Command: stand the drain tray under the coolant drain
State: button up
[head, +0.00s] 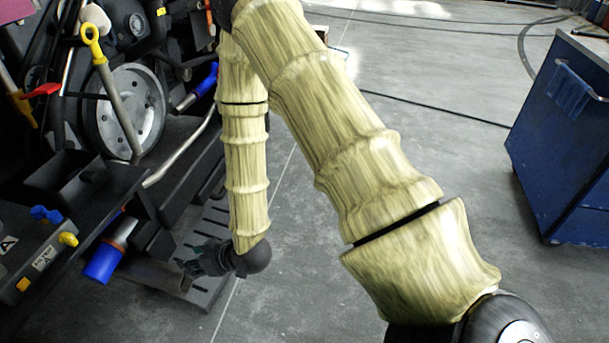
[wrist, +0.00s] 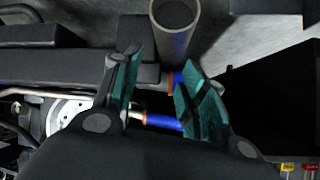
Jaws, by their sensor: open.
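My gripper (head: 203,262) hangs low beside the engine frame, above a dark slatted platform (head: 205,290). In the wrist view my gripper (wrist: 157,72) has its teal-padded fingers apart, with nothing held between them. A grey round pipe (wrist: 174,30) and a blue part with an orange ring (wrist: 162,122) show beyond and between the fingers. I cannot tell which part is the coolant drain. I cannot make out the drain tray with certainty in either view.
The engine stand (head: 60,215) fills the left side, with a large grey wheel (head: 128,108), a yellow-handled dipstick (head: 92,45) and a black open box (head: 75,178). A blue cabinet (head: 565,135) stands at the right.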

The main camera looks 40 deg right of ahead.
jog(key=s+d+f+m+g+h, duration=0.1)
jog(key=s+d+f+g, duration=0.2)
jog(key=s+f, duration=0.3)
jog(key=s+d+f+m+g+h, duration=0.1)
jog(key=s+f, duration=0.5)
jog(key=s, duration=0.8)
jog(key=s+d+f+m+g+h, duration=0.2)
jog(key=s+d+f+g, duration=0.3)
jog(key=s, duration=0.6)
jog(key=shift+d+f+h, duration=0.5)
jog(key=shift+d+h, duration=0.2)
jog(key=shift+d, duration=0.35)
